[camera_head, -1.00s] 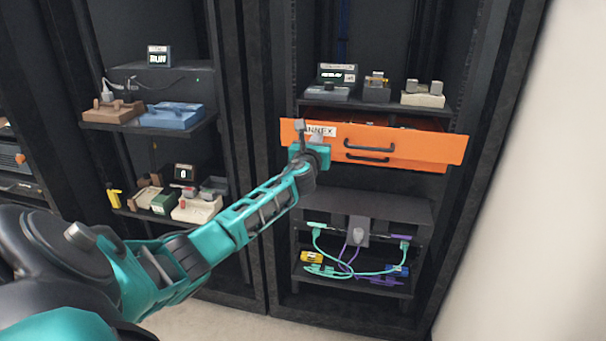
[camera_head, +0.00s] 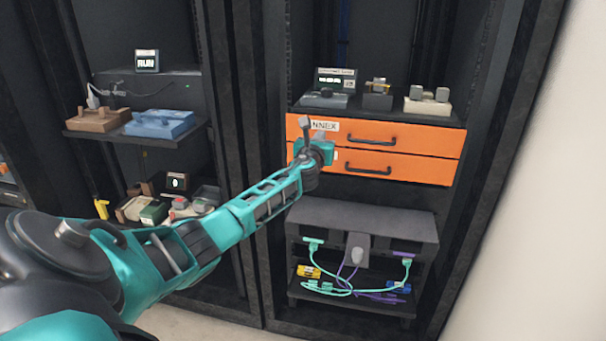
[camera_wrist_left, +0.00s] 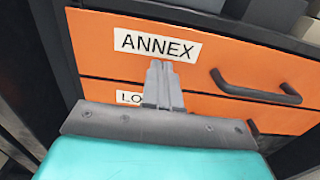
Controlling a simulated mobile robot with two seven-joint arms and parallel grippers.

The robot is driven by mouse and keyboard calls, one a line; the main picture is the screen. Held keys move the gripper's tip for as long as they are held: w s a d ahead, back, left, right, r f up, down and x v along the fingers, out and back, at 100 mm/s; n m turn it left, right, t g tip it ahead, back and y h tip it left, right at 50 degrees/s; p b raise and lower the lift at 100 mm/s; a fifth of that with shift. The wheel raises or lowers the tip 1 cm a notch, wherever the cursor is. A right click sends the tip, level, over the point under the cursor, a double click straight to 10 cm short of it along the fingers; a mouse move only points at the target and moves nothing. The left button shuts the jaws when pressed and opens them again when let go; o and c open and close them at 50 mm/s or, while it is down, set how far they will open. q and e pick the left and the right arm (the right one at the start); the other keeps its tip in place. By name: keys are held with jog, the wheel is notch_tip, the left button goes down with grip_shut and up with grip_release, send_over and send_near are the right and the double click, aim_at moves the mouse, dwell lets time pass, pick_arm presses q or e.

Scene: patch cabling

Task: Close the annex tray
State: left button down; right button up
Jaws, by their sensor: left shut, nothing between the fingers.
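The annex tray (camera_head: 420,139) is an orange drawer front with a dark bar handle, under the shelf of the right cabinet. It sits level with the orange drawer (camera_head: 425,170) below it, pushed in. Its white ANNEX label (camera_wrist_left: 157,44) reads fully in the left wrist view and is partly covered in the head view. My left gripper (camera_head: 306,124) is at the left end of the tray front, shut and empty. In the left wrist view its fingers (camera_wrist_left: 162,84) are together just below the label; I cannot tell if they touch the front. My right gripper is not in view.
Several small devices (camera_head: 378,96) stand on the shelf above the drawers. Below, a dark rack unit (camera_head: 400,222) carries green and purple cables (camera_head: 345,288). The left cabinet's shelves hold a blue block (camera_head: 160,123) and other boxes. The front of the drawers is clear on the right.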

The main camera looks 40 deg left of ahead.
pick_arm(q)
jog(key=p+v, duration=0.2)
jog(key=v, duration=1)
jog(key=shift+a, duration=0.1)
jog(key=s+d+f+n+g+h, duration=0.1)
jog(key=s+d+f+n+h, duration=0.3)
jog(key=d+f, duration=0.4)
jog(key=s+d+f+n+g+h, duration=0.2)
jog(key=s+d+f+n, duration=0.3)
jog(key=f, duration=0.4)
jog(key=s+d+f+n+h, duration=0.2)
jog(key=s+d+f+n, duration=0.1)
jog(key=s+d+n, duration=0.4)
jog(key=s+d+f+n+g+h, duration=0.1)
jog(key=s+d+f+n+h, duration=0.2)
jog(key=s+d+n, duration=0.4)
jog(key=d+n, duration=0.4)
jog(key=shift+s+f+h, duration=0.3)
jog(key=shift+s+f, duration=0.1)
